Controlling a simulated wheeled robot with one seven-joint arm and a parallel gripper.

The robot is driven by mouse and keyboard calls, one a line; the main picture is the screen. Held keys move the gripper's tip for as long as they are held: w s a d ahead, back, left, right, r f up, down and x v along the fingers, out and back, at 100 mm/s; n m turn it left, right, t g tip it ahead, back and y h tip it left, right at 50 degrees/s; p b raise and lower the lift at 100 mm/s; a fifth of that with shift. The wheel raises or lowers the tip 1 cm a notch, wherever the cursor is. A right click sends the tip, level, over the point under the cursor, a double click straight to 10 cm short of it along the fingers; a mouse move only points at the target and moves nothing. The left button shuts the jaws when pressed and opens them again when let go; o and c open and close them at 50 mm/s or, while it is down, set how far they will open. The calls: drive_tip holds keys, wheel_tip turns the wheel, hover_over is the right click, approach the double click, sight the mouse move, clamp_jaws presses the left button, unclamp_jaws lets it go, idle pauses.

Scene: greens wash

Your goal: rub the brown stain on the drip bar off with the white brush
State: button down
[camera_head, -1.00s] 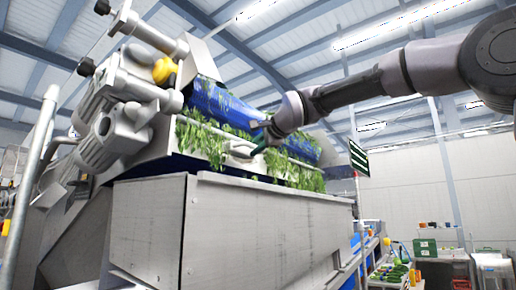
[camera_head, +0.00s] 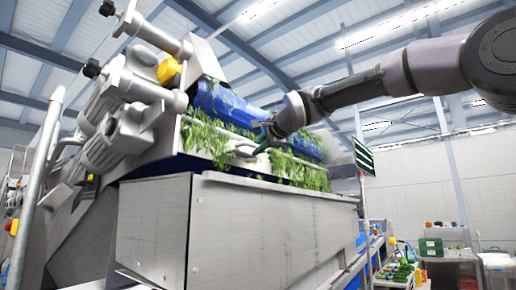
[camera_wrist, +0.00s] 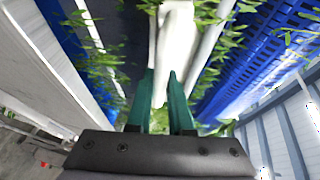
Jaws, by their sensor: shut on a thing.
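My gripper (camera_head: 262,146) reaches in from the right to the greens-draped front of the machine. Its green fingers (camera_wrist: 160,82) are shut on a white brush (camera_wrist: 176,38), which extends away from them in the wrist view. The brush also shows small and pale in the head view (camera_head: 246,151), among the greens. A long pale bar (camera_wrist: 212,42) runs beside the brush in the wrist view and may be the drip bar. I cannot make out a brown stain in either view, nor whether the brush touches the bar.
Blue perforated drum surfaces (camera_wrist: 262,62) lie close on the right in the wrist view, with leafy greens (camera_head: 205,138) hanging around. A grey metal trough (camera_head: 250,225) stands below my gripper. Pipes and motors (camera_head: 130,110) crowd the left. Open air lies to the right.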

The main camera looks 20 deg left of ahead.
drive_tip(key=shift+w+a, duration=0.2)
drive_tip(key=shift+a, duration=0.3)
drive_tip(key=shift+w+a, duration=0.2)
drive_tip(key=shift+a, duration=0.25)
idle(0.3)
drive_tip(key=w+d, duration=0.3)
drive_tip(key=w, duration=0.4)
drive_tip(key=w+d, duration=0.3)
drive_tip(key=w, duration=0.5)
drive_tip(key=shift+w+d, duration=0.2)
drive_tip(key=shift+d, duration=0.05)
idle(1.2)
drive_tip(key=shift+s, duration=0.1)
drive_tip(key=shift+s+a, duration=0.75)
drive_tip(key=shift+s, duration=0.95)
drive_tip(key=shift+s+a, duration=0.75)
drive_tip(key=shift+s, duration=0.9)
drive_tip(key=shift+s+a, duration=0.75)
drive_tip(key=shift+s, duration=0.95)
drive_tip(key=s, duration=0.1)
drive_tip(key=s+a, duration=0.1)
drive_tip(key=s, duration=0.1)
drive_tip(key=s+a, duration=0.1)
drive_tip(key=s, duration=0.1)
drive_tip(key=shift+s, duration=0.15)
